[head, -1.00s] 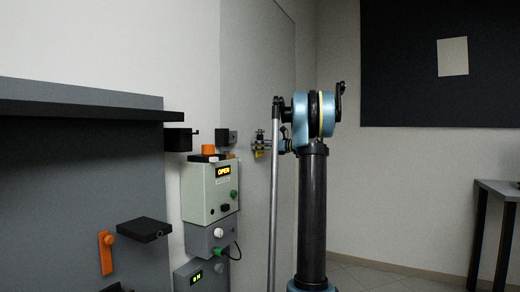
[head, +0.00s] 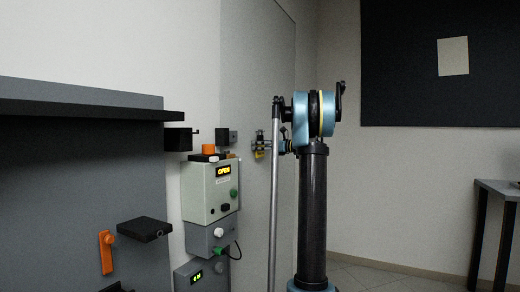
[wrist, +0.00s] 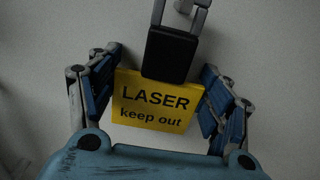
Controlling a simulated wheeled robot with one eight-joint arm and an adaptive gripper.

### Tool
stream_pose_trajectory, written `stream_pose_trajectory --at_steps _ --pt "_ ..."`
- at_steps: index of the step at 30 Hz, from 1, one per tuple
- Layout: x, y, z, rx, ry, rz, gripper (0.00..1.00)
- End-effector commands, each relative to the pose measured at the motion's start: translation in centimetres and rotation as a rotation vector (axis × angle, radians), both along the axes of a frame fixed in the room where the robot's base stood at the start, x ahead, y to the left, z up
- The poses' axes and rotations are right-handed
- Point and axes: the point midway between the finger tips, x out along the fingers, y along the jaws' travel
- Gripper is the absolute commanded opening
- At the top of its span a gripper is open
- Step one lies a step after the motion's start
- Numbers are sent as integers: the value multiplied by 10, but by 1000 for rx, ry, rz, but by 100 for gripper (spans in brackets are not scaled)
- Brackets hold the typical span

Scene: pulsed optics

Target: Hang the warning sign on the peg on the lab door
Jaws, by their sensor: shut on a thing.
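The yellow warning sign (wrist: 150,112), reading "LASER keep out", is between the two fingers of my gripper (wrist: 161,75) in the wrist view. My gripper is shut on the sign. A black block (wrist: 171,55) overlaps the sign's top edge, with a grey metal loop (wrist: 202,14) above it. A pale rounded piece (wrist: 183,5), possibly the peg, shows at the loop's top; I cannot tell whether they touch. In the head view my gripper (head: 260,146) is small and close to the pale door panel (head: 262,90), with a bit of yellow showing. The peg is not discernible there.
A grey control box (head: 205,195) with a lit OPEN display is on the wall left of my gripper, with more boxes below. A dark shelf (head: 90,110) fills the left side. A table (head: 498,190) stands at the right; the floor between is clear.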

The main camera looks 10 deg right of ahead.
Motion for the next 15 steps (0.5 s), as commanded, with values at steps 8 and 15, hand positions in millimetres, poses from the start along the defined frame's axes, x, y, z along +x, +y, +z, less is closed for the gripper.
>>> stream_pose_trajectory --at_steps 8,15 --pt "0 0 -1 0 0 0 74" --pt "0 0 -1 0 0 0 95"
